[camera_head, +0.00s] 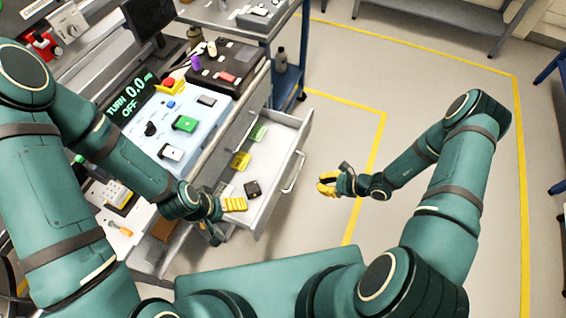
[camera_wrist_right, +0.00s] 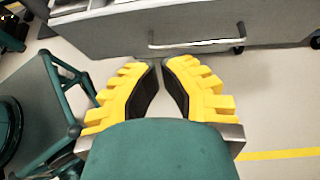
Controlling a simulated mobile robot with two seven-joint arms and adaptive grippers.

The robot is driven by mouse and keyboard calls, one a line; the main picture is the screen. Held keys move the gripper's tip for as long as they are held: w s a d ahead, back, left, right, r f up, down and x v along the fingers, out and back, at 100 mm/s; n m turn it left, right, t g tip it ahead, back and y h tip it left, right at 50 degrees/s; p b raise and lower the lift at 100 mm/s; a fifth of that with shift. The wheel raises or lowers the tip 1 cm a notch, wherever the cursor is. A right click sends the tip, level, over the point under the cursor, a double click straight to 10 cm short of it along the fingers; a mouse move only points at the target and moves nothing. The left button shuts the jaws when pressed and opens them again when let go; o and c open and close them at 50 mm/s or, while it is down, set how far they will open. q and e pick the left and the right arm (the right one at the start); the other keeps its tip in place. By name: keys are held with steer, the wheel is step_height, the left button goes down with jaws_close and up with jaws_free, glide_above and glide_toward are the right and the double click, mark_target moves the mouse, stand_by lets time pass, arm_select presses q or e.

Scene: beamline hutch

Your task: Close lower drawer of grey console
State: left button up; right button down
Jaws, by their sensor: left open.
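The grey console (camera_head: 236,123) has a drawer (camera_head: 272,190) pulled out to the right, with a bar handle (camera_head: 293,172) on its front. The drawer front (camera_wrist_right: 255,22) and handle (camera_wrist_right: 200,46) also show ahead of the fingers in the right wrist view. My right gripper (camera_head: 322,184) is to the right of the handle, apart from it and empty. Its yellow fingers (camera_wrist_right: 160,66) have a narrow gap at the tips; how far they are open is unclear. My left gripper (camera_head: 240,205) is open at the drawer's near side; whether it touches is unclear.
The drawer holds a dark block (camera_head: 252,189), a yellow item (camera_head: 241,160) and a green item (camera_head: 258,132). A control panel (camera_head: 185,125) and a dark box (camera_head: 227,65) stand on top. A blue-legged cart (camera_head: 290,85) stands behind. Floor to the right is clear.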

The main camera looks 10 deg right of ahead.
steer(key=w, duration=0.1)
steer(key=b, duration=0.2)
glide_toward(283, 174)
step_height(283, 174, down, 4)
steer(key=a, duration=0.1)
steer(key=shift+m+t, duration=0.3)
steer(key=shift+t, duration=0.1)
steer(key=w+a, duration=0.2)
steer(key=a, duration=0.1)
steer(key=shift+w+a+f, duration=0.15)
steer(key=shift+w, duration=0.15)
steer(key=shift+w+a, duration=0.35)
steer(key=shift+a, duration=0.15)
steer(key=w+a+b, duration=0.1)
steer(key=w+a, duration=0.8)
steer(key=a, duration=0.4)
steer(key=shift+a+b, duration=0.3)
